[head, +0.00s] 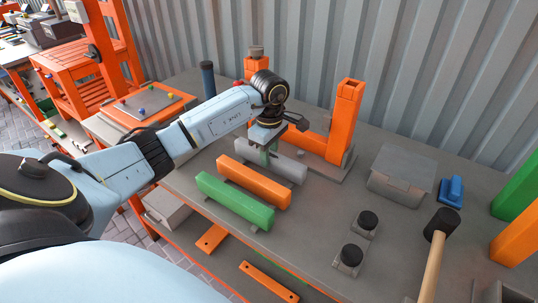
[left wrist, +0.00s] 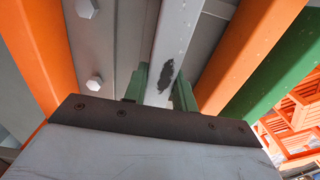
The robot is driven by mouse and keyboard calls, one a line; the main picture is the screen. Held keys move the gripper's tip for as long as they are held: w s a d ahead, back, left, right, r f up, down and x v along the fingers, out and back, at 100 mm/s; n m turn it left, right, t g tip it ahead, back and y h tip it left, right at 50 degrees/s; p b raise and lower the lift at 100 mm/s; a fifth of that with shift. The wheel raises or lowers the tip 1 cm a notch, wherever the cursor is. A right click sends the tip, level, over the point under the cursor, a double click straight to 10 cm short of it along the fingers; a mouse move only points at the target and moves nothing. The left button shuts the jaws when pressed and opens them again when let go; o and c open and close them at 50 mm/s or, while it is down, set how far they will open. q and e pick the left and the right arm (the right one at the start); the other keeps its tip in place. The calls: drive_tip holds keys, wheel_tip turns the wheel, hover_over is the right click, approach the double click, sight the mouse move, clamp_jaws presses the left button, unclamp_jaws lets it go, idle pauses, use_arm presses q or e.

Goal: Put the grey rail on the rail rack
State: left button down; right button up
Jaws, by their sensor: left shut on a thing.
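The grey rail (head: 288,165) lies behind and parallel to the orange rail (head: 254,182) and the green rail (head: 235,201) on the workbench. My left gripper (head: 269,153) reaches down from above and is shut on the grey rail near its middle. In the left wrist view the grey rail (left wrist: 175,38) runs between the two green fingers and has a dark worn patch. I cannot tell whether it is lifted off its supports. The rail rack (head: 345,120), with orange uprights and a low orange bar, stands just behind it. My right gripper is out of view.
A grey box (head: 400,178) and a blue object (head: 451,191) stand right of the rack. Two black-topped knobs (head: 368,220) and a mallet (head: 440,225) are at front right. A dark blue cylinder (head: 208,80) stands at the back left. A corrugated wall closes the back.

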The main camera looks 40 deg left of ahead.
use_arm(q)
drive_tip(key=shift+f, duration=0.2)
drive_tip(key=shift+f, duration=0.1)
drive_tip(key=c, duration=1.1)
unclamp_jaws()
drive_tip(key=shift+f, duration=0.1)
wheel_tip(320, 180, up, 12)
drive_tip(key=shift+r+p, duration=0.2)
drive_tip(key=shift+p, duration=0.3)
